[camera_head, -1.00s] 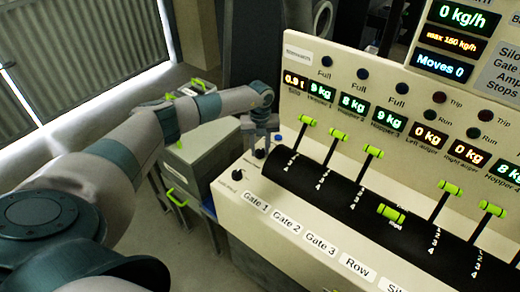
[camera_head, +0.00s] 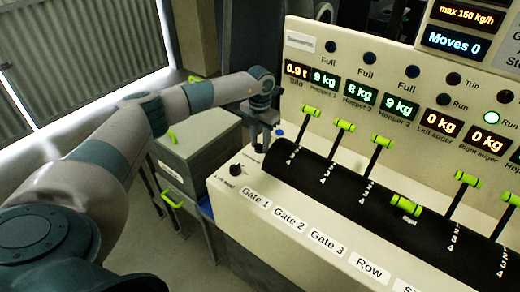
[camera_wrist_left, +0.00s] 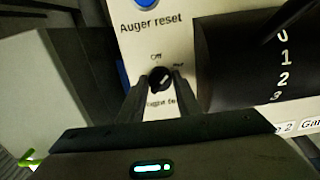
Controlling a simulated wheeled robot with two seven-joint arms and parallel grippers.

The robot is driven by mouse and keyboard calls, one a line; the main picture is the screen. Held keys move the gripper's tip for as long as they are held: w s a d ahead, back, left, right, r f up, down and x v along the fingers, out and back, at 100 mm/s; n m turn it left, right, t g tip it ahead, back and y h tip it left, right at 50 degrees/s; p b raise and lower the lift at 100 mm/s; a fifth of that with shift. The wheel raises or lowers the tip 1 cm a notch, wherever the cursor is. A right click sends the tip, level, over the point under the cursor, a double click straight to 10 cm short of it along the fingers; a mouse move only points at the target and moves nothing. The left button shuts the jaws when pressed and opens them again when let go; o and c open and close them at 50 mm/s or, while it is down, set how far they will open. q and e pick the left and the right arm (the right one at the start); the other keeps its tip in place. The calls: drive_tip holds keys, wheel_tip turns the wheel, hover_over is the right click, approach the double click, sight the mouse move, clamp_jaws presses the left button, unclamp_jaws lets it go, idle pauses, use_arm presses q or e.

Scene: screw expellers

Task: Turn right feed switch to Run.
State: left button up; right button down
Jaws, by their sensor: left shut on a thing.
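The right feed switch (camera_wrist_left: 160,78) is a small black round knob on the cream panel, seen in the left wrist view. Its pale mark slants up and right, toward the partly covered label at the upper right; "Off" is above it. The label below is partly hidden by my fingers. My left gripper (camera_wrist_left: 158,88) has a finger on each side of the knob and is shut on it. In the head view my left gripper (camera_head: 262,145) comes down at the panel's left end and hides the knob. My right gripper is not in view.
The left feed knob (camera_head: 236,169) is just nearer than my gripper. A blue auger reset button (camera_head: 280,133) is behind it. The black drum (camera_head: 340,195) with several green-handled levers lies to the right. A grey cabinet (camera_head: 200,150) stands left of the panel.

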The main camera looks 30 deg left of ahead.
use_arm(q)
drive_tip(key=shift+m+b, duration=1.05)
drive_tip(key=shift+m, duration=0.35)
drive_tip(key=shift+r, duration=0.1)
drive_tip(key=o, duration=1.1)
drive_tip(key=shift+c, duration=0.2)
